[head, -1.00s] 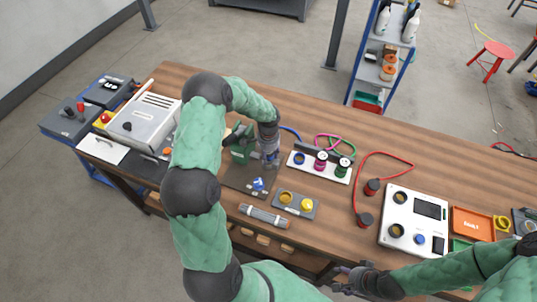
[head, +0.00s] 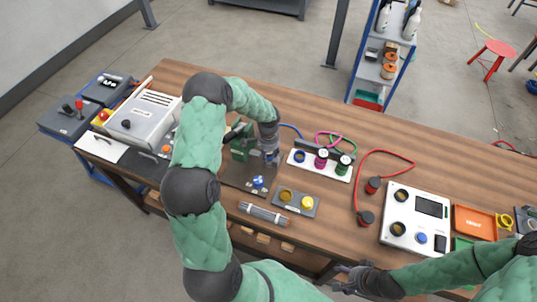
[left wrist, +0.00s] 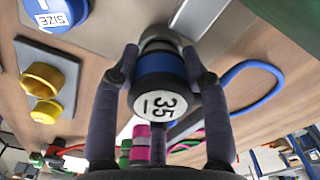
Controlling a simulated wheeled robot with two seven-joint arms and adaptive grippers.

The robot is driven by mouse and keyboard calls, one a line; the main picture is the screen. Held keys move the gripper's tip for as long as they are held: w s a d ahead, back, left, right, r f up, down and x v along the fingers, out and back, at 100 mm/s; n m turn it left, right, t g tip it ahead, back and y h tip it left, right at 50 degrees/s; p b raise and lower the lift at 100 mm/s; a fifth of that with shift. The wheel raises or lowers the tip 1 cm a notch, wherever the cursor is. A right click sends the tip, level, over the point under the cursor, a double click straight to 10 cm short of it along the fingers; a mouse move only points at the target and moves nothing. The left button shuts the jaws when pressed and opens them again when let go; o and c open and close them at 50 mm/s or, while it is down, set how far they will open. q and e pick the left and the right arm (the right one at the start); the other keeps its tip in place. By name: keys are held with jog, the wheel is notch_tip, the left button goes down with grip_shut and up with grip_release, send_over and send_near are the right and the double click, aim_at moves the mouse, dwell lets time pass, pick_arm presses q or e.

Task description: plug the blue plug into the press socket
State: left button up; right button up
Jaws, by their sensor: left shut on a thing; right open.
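The blue plug (left wrist: 160,75), with a black end marked 35, is held between the two fingers of my left gripper (left wrist: 163,70). In the head view my left gripper (head: 270,158) is beside the green press (head: 241,150), at the right edge of its dark base plate. The plug's far end meets a grey round metal part (left wrist: 160,34), seemingly the press socket. I cannot tell how deep it sits. The blue cable (left wrist: 255,68) loops away to the right. My right gripper (head: 350,278) is open and empty at the table's front edge.
A white rack (head: 322,169) holds a magenta and a green plug. A blue knob marked SIZE (head: 258,182) stands on the press plate. A grey block with yellow caps (head: 296,203), a grey cylinder (head: 263,213) and a white panel (head: 415,218) lie nearby.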

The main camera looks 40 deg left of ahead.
pick_arm(q)
jog(key=o, duration=1.4)
jog(key=shift+c, duration=0.2)
notch_tip(320, 180, up, 12)
jog(key=shift+f, duration=0.1)
